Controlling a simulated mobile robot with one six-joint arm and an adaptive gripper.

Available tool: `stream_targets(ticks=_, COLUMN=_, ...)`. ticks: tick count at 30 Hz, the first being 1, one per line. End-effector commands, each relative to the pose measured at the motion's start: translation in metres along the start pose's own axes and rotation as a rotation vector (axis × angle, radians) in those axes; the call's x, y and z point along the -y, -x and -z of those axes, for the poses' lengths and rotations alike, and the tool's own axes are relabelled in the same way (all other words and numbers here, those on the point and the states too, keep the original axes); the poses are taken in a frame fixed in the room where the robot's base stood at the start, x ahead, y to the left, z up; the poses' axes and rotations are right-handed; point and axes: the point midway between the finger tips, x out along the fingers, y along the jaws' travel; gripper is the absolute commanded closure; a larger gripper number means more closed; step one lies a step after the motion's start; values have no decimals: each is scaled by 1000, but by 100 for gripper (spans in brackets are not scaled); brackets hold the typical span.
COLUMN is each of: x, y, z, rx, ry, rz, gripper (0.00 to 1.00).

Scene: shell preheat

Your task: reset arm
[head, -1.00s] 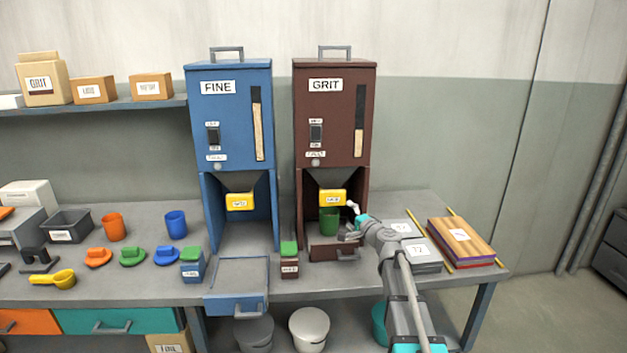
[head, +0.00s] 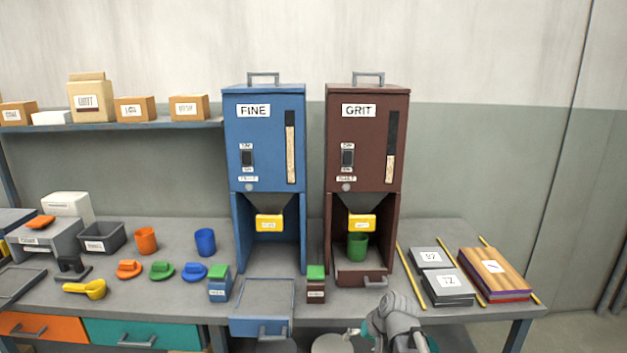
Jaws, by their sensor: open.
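My gripper (head: 352,332) is open and empty at the bottom of the head view, in front of the bench's front edge and below the grit machine. The brown GRIT machine (head: 363,140) stands on the bench. A green cup (head: 357,246) stands inside its bay under the yellow spout (head: 362,223), apart from my gripper. My arm (head: 398,322) shows folded low at the bottom of the view.
The blue FINE machine (head: 264,140) stands to the left with its tray (head: 262,298) pulled out. Dark labelled blocks (head: 449,288) and a stack of boards (head: 495,272) lie at right. Cups, lids and a yellow scoop (head: 85,289) lie at left.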

Motion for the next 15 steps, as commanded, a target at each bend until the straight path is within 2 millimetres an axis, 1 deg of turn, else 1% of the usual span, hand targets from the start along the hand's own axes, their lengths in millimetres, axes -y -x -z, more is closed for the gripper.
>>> stream_targets(ticks=1, x=-6, y=2, z=-18, rx=38, ry=20, rz=-52, gripper=0)
stream_targets(ticks=3, x=-15, y=4, z=-33, rx=82, ry=40, rz=-116, gripper=0)
stream_targets(ticks=9, x=-35, y=12, z=-65, rx=176, ry=75, rz=-256, gripper=0)
stream_targets(ticks=15, x=-50, y=22, z=-89, rx=246, ry=93, rz=-365, gripper=0)
